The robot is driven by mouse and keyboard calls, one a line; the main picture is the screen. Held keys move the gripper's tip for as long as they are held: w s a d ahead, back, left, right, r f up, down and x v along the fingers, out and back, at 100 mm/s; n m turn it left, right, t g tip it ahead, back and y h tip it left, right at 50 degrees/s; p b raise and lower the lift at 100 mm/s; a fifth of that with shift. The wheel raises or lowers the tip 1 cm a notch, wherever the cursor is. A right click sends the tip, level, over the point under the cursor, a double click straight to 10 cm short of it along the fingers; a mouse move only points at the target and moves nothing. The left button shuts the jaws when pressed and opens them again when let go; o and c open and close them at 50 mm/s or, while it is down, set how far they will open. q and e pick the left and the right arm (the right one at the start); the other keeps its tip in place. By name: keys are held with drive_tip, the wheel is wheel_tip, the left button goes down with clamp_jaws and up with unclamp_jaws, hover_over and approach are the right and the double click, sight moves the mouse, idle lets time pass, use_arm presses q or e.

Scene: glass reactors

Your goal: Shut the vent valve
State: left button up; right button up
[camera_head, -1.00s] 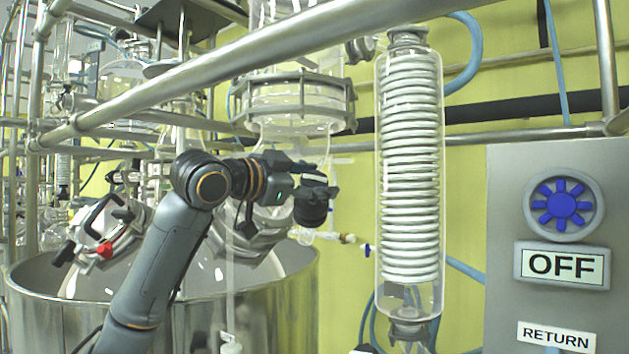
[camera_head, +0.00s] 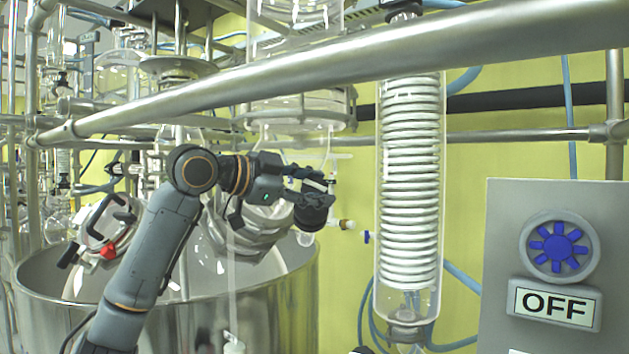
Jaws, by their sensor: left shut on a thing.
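My left gripper (camera_head: 318,194) is in the middle of the head view, pointing right, in front of the glass vessel's lower neck. Its fingers are closed around a dark, round knob-like part (camera_head: 312,214), which I take to be the vent valve's handle. The fingers cover much of it, so its turn position cannot be told. Just right of and below the gripper, a short glass outlet with a pale yellowish fitting (camera_head: 347,224) sticks out, with a small blue tap (camera_head: 366,237) beyond it. My right gripper is not in view.
A thick steel rail (camera_head: 330,80) crosses in front above the gripper. A glass coil condenser (camera_head: 409,180) hangs to the right. A grey panel with a blue knob (camera_head: 558,249) and an OFF label (camera_head: 555,304) stands far right. A round steel tank (camera_head: 290,312) lies below.

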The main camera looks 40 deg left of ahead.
use_arm(q)
drive_tip(key=o, duration=1.2)
drive_tip(key=shift+c, duration=0.2)
drive_tip(key=v, duration=1.2)
drive_tip(key=shift+f, duration=0.15)
